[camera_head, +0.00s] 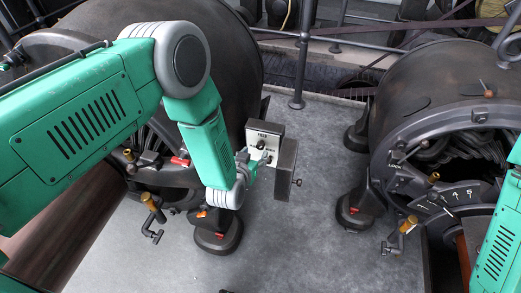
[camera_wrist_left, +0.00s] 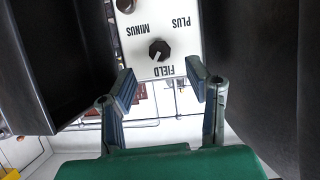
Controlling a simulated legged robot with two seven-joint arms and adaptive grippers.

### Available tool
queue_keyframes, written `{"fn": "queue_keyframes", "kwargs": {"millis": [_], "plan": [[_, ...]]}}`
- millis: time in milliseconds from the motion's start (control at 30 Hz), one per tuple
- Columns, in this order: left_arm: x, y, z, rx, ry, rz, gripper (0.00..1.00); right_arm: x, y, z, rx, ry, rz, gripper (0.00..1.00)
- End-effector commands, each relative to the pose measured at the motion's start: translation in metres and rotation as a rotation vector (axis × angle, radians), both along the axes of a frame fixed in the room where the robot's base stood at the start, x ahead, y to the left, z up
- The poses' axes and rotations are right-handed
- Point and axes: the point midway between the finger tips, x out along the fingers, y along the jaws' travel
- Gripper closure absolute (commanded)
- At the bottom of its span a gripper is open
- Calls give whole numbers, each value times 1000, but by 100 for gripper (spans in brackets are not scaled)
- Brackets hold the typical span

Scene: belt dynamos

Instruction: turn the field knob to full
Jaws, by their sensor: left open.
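The field knob (camera_wrist_left: 160,50) is a small round black knob with a pale mark, on a white panel (camera_wrist_left: 187,45) lettered FIELD, MINUS and PLUS, upside down in the left wrist view. The panel also shows in the head view (camera_head: 262,128), on a grey box between the two machines. My left gripper (camera_wrist_left: 161,84) is open and empty. Its two blue-grey fingertips stand either side of the panel's FIELD end, short of the knob in the picture. In the head view my left gripper (camera_head: 254,162) is close to the panel and partly hides it. My right gripper is out of view.
A dark box with a side screw (camera_head: 286,170) stands right beside the panel. Large dark machines stand left and right (camera_head: 430,85), with brass-handled levers (camera_head: 408,225). Railings (camera_head: 300,60) run behind. Grey floor (camera_head: 320,250) between the machines is mostly clear.

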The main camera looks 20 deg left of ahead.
Motion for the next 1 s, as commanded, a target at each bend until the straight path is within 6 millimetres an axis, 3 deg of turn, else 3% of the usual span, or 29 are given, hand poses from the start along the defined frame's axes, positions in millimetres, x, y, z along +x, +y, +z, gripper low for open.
{"fn": "queue_keyframes", "kwargs": {"millis": [100, 300, 733, 867, 1000], "plan": [[23, -1, -12, -1, -3, 1, 56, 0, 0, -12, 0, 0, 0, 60], [48, -3, -21, -2, -2, 1, 56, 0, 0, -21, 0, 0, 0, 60], [56, -3, -23, -2, 1, 1, 56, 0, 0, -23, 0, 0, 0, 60], [56, -3, -23, -2, 0, 1, 100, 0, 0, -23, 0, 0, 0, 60], [56, -3, -23, -2, 0, 1, 100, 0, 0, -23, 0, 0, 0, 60]]}}
